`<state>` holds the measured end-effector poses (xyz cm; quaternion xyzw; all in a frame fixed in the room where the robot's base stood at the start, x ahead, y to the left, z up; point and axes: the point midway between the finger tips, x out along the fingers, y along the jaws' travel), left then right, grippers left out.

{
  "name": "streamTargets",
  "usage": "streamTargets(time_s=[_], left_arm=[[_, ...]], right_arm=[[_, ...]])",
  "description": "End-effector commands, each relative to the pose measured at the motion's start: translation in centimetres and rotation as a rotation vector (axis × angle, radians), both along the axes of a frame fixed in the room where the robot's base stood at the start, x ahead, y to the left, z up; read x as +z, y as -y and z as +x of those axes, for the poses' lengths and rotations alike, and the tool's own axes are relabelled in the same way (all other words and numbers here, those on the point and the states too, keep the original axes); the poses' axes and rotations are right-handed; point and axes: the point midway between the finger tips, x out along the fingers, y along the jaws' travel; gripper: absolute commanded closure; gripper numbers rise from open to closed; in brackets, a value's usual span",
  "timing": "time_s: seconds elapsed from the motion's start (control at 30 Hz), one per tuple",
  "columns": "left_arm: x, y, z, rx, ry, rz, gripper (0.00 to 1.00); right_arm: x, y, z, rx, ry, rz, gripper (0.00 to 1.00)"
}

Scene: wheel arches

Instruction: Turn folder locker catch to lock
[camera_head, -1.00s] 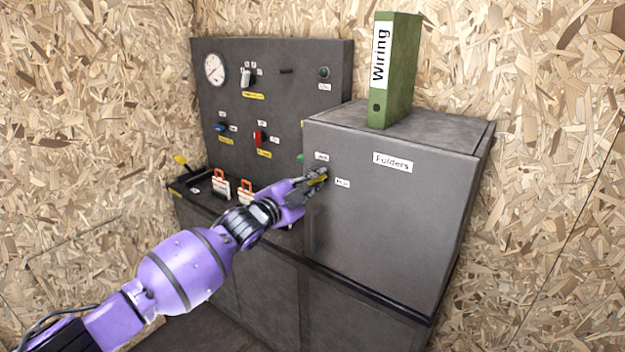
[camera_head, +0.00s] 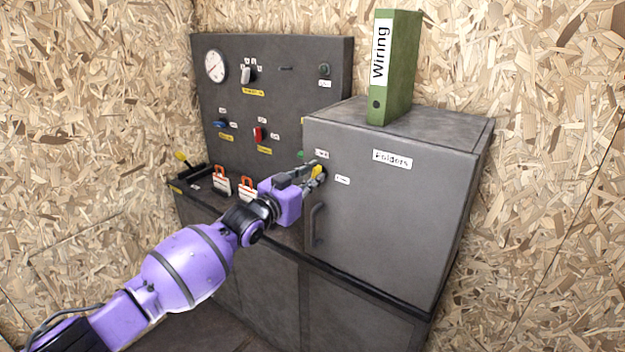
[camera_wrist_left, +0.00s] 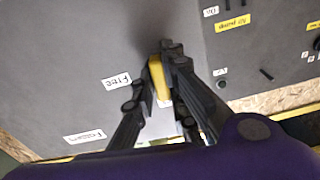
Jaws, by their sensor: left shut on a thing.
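The folder locker (camera_head: 390,220) is a grey box with a "Folders" label on its shut door and a dark handle (camera_head: 318,226) at the door's left side. Its yellow catch (camera_head: 318,172) sits at the door's upper left, beside two small labels; the wrist view shows one reading "Free". My left gripper (camera_head: 314,176) is at the catch, its fingers shut on it. In the left wrist view the yellow catch (camera_wrist_left: 159,80) stands between the dark fingertips (camera_wrist_left: 165,62). The fingers partly hide the catch. My right gripper is not in view.
A green "Wiring" binder (camera_head: 396,70) stands on top of the locker. A control panel (camera_head: 290,100) with a gauge, knobs and switches rises behind to the left.

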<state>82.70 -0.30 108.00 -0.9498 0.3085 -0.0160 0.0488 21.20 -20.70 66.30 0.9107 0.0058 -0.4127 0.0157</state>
Motion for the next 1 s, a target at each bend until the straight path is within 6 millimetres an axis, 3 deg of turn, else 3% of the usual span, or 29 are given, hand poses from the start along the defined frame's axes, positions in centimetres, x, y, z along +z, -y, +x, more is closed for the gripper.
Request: streamTargets(time_s=[0.8, 0.83, 0.93, 1.0], left_arm=[[-0.1, 0.0, 0.0, 0.000, -0.072, -0.097, 1.00], [-0.1, 0.0, 0.0, 0.000, -0.072, -0.097, 0.85], [-0.1, 0.0, 0.0, 0.000, -0.071, -0.097, 0.72], [-0.1, 0.0, 0.0, 0.000, -0.071, -0.097, 0.69]], right_arm=[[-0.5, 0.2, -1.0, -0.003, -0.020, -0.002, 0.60], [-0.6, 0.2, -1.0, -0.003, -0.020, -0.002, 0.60], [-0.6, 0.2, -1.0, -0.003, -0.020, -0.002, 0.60], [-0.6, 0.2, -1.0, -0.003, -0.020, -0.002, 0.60]])
